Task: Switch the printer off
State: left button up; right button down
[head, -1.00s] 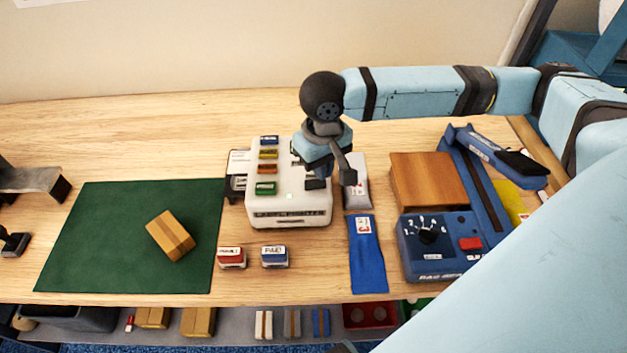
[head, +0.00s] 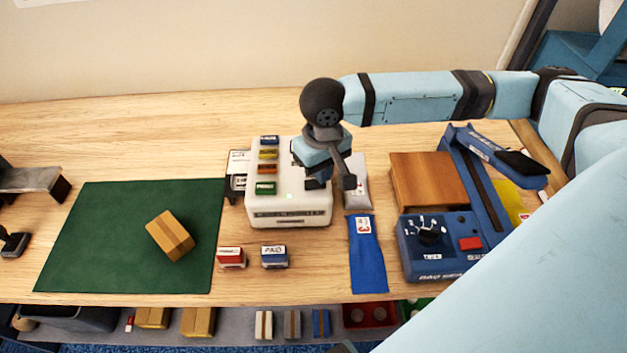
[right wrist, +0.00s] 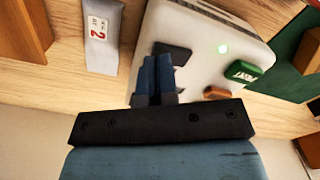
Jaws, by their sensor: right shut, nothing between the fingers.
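The printer (head: 262,208) is a white box on the wooden table, with a column of blue, yellow, orange and green buttons on its left side. The green button (right wrist: 243,72) shows beside the light there. My right gripper (head: 317,186) is shut and empty, pointing down over the printer's right side. In the right wrist view its fingertips (right wrist: 158,60) are together by a dark patch (right wrist: 178,53) on the printer top, partly covering it. Contact cannot be told. My left gripper is not seen.
A blue bag sealer (head: 430,262) and a brown box (head: 428,180) stand to the right. A grey packet (head: 357,192) and blue packet (head: 366,262) lie beside the printer. Two stamps (head: 274,257) sit in front. A green mat (head: 100,235) with a carton (head: 170,236) lies left.

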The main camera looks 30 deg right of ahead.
jog(key=shift+f, duration=0.75)
jog(key=shift+s, duration=0.1)
notch_tip(320, 180, up, 5)
jog(key=p, duration=0.7)
jog(key=shift+r, duration=0.15)
jog(key=shift+r+p, duration=0.55)
jog(key=shift+p, duration=0.25)
jog(key=shift+r+p, duration=0.4)
jog(key=shift+p, duration=0.15)
jog(key=shift+f, duration=0.1)
